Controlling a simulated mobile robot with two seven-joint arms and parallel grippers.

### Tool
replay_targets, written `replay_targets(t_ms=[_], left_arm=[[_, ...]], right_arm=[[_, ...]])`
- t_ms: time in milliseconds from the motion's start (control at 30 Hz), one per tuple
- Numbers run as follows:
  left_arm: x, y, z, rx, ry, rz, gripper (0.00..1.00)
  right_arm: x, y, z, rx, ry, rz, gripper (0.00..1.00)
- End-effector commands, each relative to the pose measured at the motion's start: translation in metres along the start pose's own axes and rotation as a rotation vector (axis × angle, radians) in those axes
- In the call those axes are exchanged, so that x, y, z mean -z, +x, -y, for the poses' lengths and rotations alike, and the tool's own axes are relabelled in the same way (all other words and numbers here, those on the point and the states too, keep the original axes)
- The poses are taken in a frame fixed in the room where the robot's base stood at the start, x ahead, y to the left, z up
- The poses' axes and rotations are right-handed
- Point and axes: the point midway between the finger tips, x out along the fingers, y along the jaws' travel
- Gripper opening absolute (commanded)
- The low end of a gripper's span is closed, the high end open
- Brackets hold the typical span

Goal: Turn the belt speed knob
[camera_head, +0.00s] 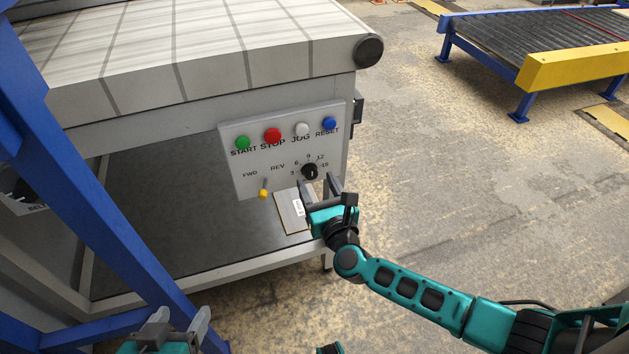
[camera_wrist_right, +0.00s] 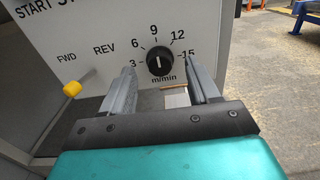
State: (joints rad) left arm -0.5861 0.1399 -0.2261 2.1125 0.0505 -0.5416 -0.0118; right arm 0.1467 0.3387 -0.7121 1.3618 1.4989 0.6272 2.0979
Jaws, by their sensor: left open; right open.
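The belt speed knob (camera_head: 310,171) is a black dial at the lower right of the control panel (camera_head: 240,170), ringed by numbers 3 to 15. In the right wrist view the knob (camera_wrist_right: 160,62) has a white pointer mark, roughly upright, near 9. My right gripper (camera_head: 320,185) is open just below and in front of the knob. In the wrist view its fingers (camera_wrist_right: 160,85) stand on either side of the knob's lower area, apart from each other and empty. My left gripper (camera_head: 180,322) is open and empty at the bottom left, far from the panel.
Green (camera_head: 242,143), red (camera_head: 272,135), white (camera_head: 302,129) and blue (camera_head: 329,123) buttons line the panel's top. A yellow-tipped lever (camera_head: 263,193) sticks out left of the knob. The conveyor belt (camera_head: 210,45) is above. A blue frame post (camera_head: 80,190) stands at left. Open floor lies right.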

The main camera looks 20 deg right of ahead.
Motion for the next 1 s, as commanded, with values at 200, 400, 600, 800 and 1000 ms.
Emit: replay_targets(t_ms=[200, 400, 600, 800, 1000], left_arm=[[0.003, 0.001, -0.001, -0.003, 0.001, -0.012, 0.66], [0.007, 0.001, -0.001, -0.004, 0.002, -0.020, 0.66], [0.007, 0.001, -0.001, -0.004, 0.003, -0.018, 0.66], [0.004, 0.002, -0.001, -0.004, 0.003, -0.014, 0.66], [0.003, 0.002, -0.001, -0.003, 0.003, -0.011, 0.66]], right_arm=[[0.001, 0.020, 0.000, 0.000, 0.001, 0.000, 0.61], [0.000, 0.022, 0.000, 0.000, 0.001, 0.000, 0.61], [0.000, 0.022, 0.000, 0.000, 0.000, 0.000, 0.55], [0.000, 0.022, 0.000, 0.000, 0.000, 0.000, 0.36], [0.000, 0.022, 0.000, 0.000, 0.000, 0.000, 0.17]])
